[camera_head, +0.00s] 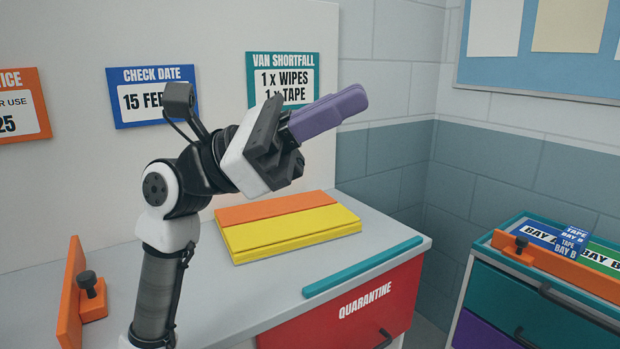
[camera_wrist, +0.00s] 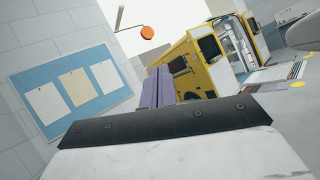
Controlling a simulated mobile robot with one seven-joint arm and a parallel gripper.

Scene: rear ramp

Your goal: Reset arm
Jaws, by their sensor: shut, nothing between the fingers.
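My gripper (camera_head: 345,106) is raised above the worktop (camera_head: 225,302), with its purple fingers pointing to the right and slightly up. The fingers are closed together and nothing is between them. In the wrist view the purple fingers (camera_wrist: 157,88) show above the dark gripper body, pointing out into the room. My arm rises from the lower left of the head view, with the wrist bent over to the right. My gripper touches nothing.
A yellow and orange block (camera_head: 290,236) lies on the worktop, above the red quarantine drawer (camera_head: 350,306). An orange clamp piece (camera_head: 75,300) stands at left. A drawer cabinet (camera_head: 530,312) with bay labels stands at right. A yellow ambulance (camera_wrist: 205,60) is beyond in the wrist view.

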